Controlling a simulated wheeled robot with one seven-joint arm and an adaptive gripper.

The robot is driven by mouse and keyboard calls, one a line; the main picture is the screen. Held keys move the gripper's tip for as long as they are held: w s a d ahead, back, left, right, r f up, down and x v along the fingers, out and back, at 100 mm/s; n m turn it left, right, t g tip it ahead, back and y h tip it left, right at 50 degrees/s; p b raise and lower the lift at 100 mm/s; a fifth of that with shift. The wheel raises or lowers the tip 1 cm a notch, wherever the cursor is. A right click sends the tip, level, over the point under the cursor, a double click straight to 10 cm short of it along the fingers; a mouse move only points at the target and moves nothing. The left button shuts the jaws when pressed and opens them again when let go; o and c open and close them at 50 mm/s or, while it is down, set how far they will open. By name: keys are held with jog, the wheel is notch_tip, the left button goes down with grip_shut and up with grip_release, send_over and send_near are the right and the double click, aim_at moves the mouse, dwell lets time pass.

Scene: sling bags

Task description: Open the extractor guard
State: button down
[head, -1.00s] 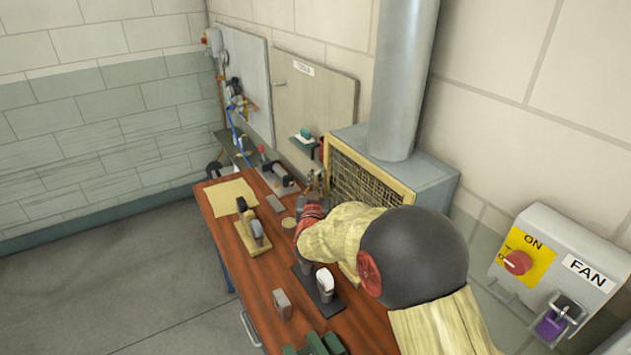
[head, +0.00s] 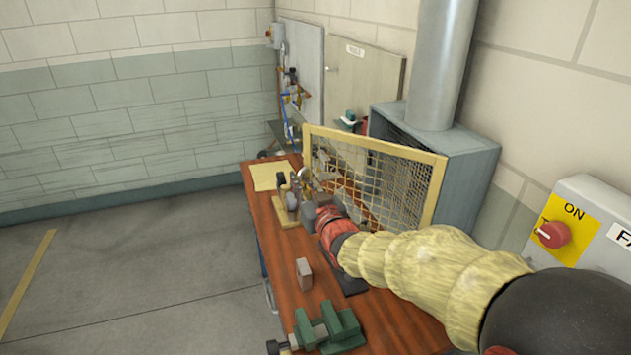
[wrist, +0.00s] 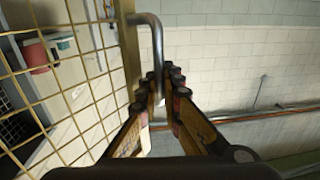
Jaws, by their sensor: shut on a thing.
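The extractor guard (head: 380,146) is a yellow-framed wire mesh panel in the head view. It stands swung out from the grey extractor box (head: 470,165), its left edge out over the bench and its right edge near the box. In the wrist view its mesh and frame post (wrist: 130,60) fill the left side. A grey bent-bar handle (wrist: 157,38) sticks out from that post. My gripper (wrist: 160,88) is shut on the handle, whose lower part runs between the fingers. In the head view my gripper (head: 309,192) is at the guard's left edge, partly hidden by my arm.
The wooden bench (head: 275,250) carries a green vise (head: 330,328), a small grey block (head: 304,273) and tools on a wooden stand (head: 287,205). A fan switch box (head: 590,225) is on the right wall. The floor left of the bench is clear.

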jog(key=s+d+n+g+y+p, duration=0.1)
jog(key=s+n+g+y+p, duration=0.3)
jog(key=s, duration=1)
jog(key=s+d+n+g+y+p, duration=0.2)
jog(key=s+n+g+y+p, duration=0.2)
jog(key=s, duration=1.1)
jog(key=shift+d+r+n+g+y, duration=0.2)
jog(key=shift+n+g+y, duration=0.25)
jog(key=shift+g, duration=0.85)
jog(key=c, duration=2.2)
grip_release()
jog(key=shift+s, duration=0.1)
jog(key=shift+c, duration=0.2)
jog(key=shift+f, duration=0.15)
jog(key=v, duration=1.2)
